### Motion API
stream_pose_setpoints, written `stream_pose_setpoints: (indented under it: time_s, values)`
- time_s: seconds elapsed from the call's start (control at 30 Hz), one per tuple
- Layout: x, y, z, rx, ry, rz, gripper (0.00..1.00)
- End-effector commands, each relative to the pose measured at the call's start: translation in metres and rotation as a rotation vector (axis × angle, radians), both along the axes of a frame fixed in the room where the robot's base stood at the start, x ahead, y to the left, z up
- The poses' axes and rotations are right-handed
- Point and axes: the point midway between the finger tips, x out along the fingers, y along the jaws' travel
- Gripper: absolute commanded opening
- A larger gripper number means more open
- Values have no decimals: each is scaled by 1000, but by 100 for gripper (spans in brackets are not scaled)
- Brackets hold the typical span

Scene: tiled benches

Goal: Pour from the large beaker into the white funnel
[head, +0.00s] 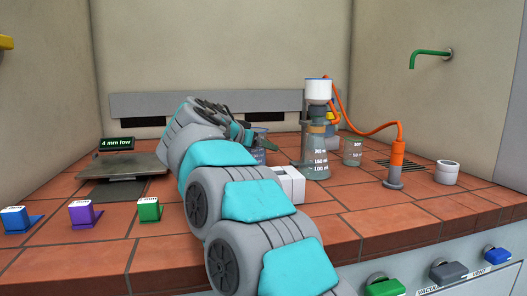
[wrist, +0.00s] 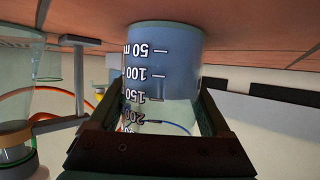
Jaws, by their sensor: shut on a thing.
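The large beaker (wrist: 165,60) is clear glass with white graduations and holds blue liquid in its lower part. My gripper (wrist: 158,100) is shut on it, one finger on each side. The wrist view is upside down and the beaker looks about upright. I cannot tell if its base touches the bench. In the head view the beaker (head: 260,143) shows partly behind my gripper (head: 240,131). The white funnel (head: 318,91) has a blue rim and sits on top of a graduated flask (head: 317,160), to the right of the beaker.
An orange hose (head: 372,131) runs from the flask to an orange post (head: 396,160). A smaller beaker (head: 353,152) stands right of the flask. A white block (head: 290,184) stands in front. A scale (head: 113,166) is at left; bare tiles (head: 330,222) lie at front.

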Motion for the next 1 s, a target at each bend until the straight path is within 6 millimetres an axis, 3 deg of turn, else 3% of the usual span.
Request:
stream_pose_setpoints:
  time_s: [0.27,0.3,0.43,1.0]
  values:
    - [0,0,-1,0,0,0,0]
    - [0,0,0,0,1,0,85]
    - [0,0,0,0,1,0,99]
    - [-5,2,-1,0,0,0,100]
